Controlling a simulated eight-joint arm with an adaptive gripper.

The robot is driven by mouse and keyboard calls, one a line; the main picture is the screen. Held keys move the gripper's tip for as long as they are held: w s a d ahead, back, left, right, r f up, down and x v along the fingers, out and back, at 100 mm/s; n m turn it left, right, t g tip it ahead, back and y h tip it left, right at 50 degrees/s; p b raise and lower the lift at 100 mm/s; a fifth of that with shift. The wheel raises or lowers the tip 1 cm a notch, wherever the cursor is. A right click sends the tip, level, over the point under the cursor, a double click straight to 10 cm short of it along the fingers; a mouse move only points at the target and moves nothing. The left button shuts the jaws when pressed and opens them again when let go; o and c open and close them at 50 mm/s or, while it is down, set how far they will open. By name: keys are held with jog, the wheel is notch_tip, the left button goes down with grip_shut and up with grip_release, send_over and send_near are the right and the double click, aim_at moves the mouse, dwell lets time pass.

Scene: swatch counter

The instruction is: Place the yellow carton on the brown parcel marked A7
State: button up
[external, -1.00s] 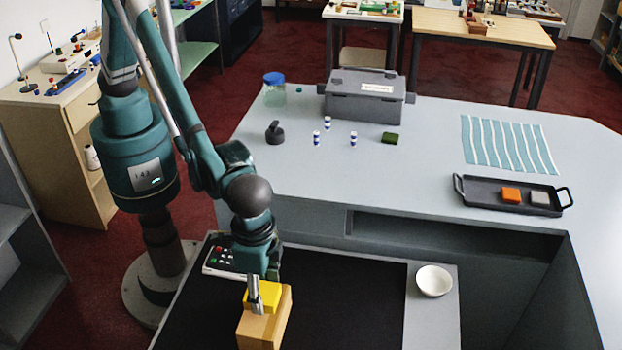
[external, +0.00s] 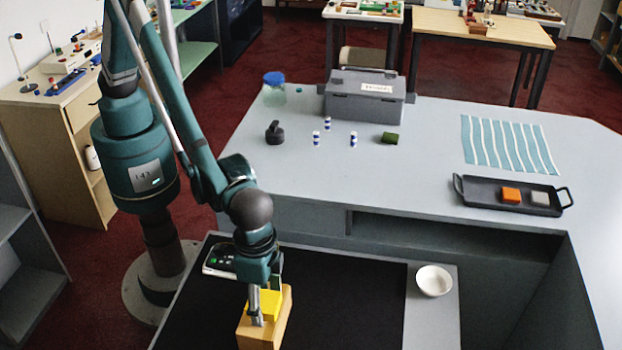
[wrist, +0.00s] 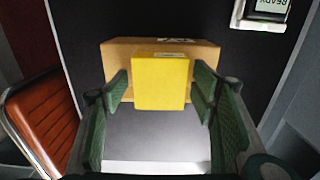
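The yellow carton (external: 267,303) rests on the top of a brown parcel (external: 279,320), seen in the external view. In the wrist view the carton (wrist: 161,82) covers the middle of the parcel (wrist: 116,55). A pale label lies on the parcel's far edge, but I cannot read its mark. My gripper (wrist: 160,88) has one finger on each side of the carton, with narrow gaps at both sides. It is open. In the external view my gripper (external: 266,304) is low over the carton and hides part of it.
The parcel stands on a black mat (external: 345,300). A device with a small screen (external: 219,261) lies left of it, and a white bowl (external: 433,281) stands to the right. A black tray (external: 475,192) with orange and grey blocks is on the counter. The mat right of the parcel is clear.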

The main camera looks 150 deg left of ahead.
aim_at(263, 300)
jog(key=shift+r, duration=0.2)
notch_tip(263, 300, up, 12)
jog(key=shift+p, duration=0.3)
dwell(0.6)
dwell(0.5)
jog(key=s+d+r+m+t, duration=0.2)
jog(key=s+r, duration=0.8)
jog(key=s, duration=0.2)
jog(key=s+d+r+m+t, duration=0.1)
jog(key=s+d+r+m, duration=0.1)
jog(key=s+r, duration=0.85)
jog(key=s+d+f+m+t, duration=0.1)
jog(key=s+m+t, duration=0.1)
jog(key=s, duration=1)
jog(key=s+d+f+m+t, duration=0.1)
jog(key=s+d+m+t, duration=0.1)
jog(key=s, duration=1.1)
jog(key=shift+s+f+m, duration=0.15)
jog(key=shift+s+m, duration=0.15)
jog(key=shift+m, duration=0.2)
